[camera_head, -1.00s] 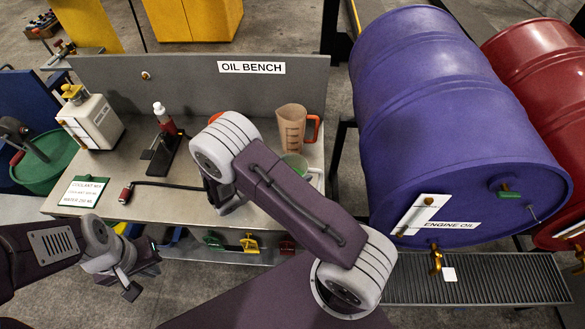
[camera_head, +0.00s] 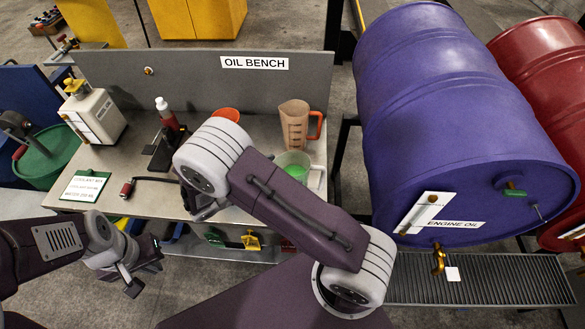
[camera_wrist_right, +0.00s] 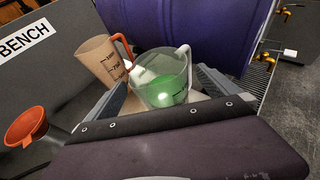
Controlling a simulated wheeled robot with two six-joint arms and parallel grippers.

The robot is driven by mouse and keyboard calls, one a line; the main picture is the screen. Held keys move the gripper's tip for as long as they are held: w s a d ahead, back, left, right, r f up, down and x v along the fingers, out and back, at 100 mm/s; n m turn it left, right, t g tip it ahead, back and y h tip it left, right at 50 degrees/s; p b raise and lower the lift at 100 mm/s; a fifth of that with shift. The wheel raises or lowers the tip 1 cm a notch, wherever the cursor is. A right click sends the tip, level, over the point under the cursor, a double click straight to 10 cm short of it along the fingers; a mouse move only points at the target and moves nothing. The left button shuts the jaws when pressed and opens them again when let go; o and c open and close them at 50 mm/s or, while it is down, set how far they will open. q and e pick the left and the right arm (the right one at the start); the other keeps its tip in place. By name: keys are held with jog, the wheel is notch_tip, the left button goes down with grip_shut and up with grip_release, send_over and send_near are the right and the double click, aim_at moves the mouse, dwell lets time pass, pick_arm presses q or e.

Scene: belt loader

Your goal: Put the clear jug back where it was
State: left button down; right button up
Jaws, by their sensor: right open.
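The clear jug (camera_head: 292,166) stands on the bench with green liquid in it, beside the brownish jug. In the right wrist view the clear jug (camera_wrist_right: 163,80) is between the fingers of my right gripper (camera_wrist_right: 165,92), which is open; its handle is at the upper right. In the head view the right gripper (camera_head: 200,207) is mostly hidden behind my arm. My left gripper (camera_head: 138,268) hangs in front of the bench at the lower left, away from the jug; its jaw gap is unclear.
The brownish measuring jug (camera_head: 294,125) with an orange handle stands behind the clear jug. An orange funnel (camera_wrist_right: 27,126) is to its left. A red bottle (camera_head: 167,115), a white canister (camera_head: 97,117) and a coolant card (camera_head: 86,186) are further left.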

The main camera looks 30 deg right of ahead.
jog(key=v, duration=0.5)
jog(key=shift+s+a+r+b, duration=0.1)
jog(key=shift+a+b, duration=0.2)
